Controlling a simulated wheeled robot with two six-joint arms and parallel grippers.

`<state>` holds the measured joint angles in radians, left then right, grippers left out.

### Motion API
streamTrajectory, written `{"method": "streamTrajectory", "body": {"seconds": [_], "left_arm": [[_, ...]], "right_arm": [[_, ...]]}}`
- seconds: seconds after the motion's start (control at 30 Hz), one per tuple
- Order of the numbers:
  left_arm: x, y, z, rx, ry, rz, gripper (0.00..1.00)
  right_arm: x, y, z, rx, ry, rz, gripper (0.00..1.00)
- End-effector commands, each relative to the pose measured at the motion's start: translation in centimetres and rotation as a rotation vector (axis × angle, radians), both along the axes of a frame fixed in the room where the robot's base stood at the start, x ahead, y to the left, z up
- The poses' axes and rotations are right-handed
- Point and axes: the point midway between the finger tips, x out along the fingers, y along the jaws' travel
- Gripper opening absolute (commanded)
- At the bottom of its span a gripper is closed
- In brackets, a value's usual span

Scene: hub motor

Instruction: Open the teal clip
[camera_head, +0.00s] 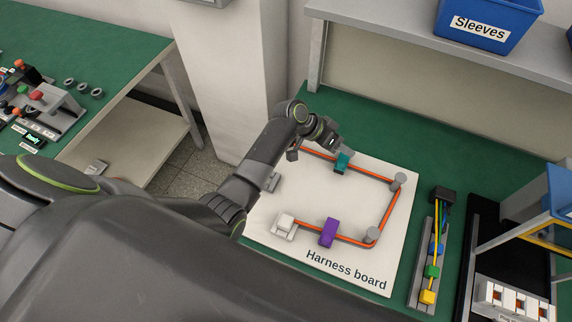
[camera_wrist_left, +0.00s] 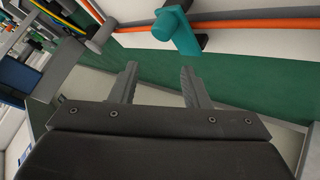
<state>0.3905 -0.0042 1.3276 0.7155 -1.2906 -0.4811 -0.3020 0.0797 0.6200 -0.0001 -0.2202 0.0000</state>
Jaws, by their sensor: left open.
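The teal clip (camera_head: 342,161) sits on the orange cable along the far side of the white harness board (camera_head: 300,262). In the left wrist view the teal clip (camera_wrist_left: 178,31) is a block with a rounded knob, just beyond the fingertips and a little right of centre. It seems closed over the cable, but I cannot tell for sure. My left gripper (camera_head: 330,137) is close to the clip in the head view. In the left wrist view its two fingers (camera_wrist_left: 158,70) are apart with nothing between them. My right gripper is not in view.
A purple clip (camera_head: 329,232) and a white block (camera_head: 286,222) sit along the near side of the board. Grey posts (camera_head: 399,180) stand at the cable's right corners. A rail with coloured connectors (camera_head: 431,271) lies right of the board, and a shelf with a blue bin (camera_head: 487,24) stands behind.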

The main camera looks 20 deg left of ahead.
Motion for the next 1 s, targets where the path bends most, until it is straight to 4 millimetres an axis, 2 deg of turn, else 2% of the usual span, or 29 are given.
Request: {"method": "streamTrajectory", "body": {"seconds": [0.07, 0.5, 1.0], "left_arm": [[0.2, -0.9, -0.8, -0.002, 0.004, -0.001, 0.42], [-1.7, -0.7, -3.1, -0.001, -0.319, 0.001, 0.42], [-2.8, -0.7, -4.8, -0.001, -0.612, 0.001, 0.42]], "right_arm": [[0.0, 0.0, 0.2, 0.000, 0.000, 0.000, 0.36], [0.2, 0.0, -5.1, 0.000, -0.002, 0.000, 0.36], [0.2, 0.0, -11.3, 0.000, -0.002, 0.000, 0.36]]}}
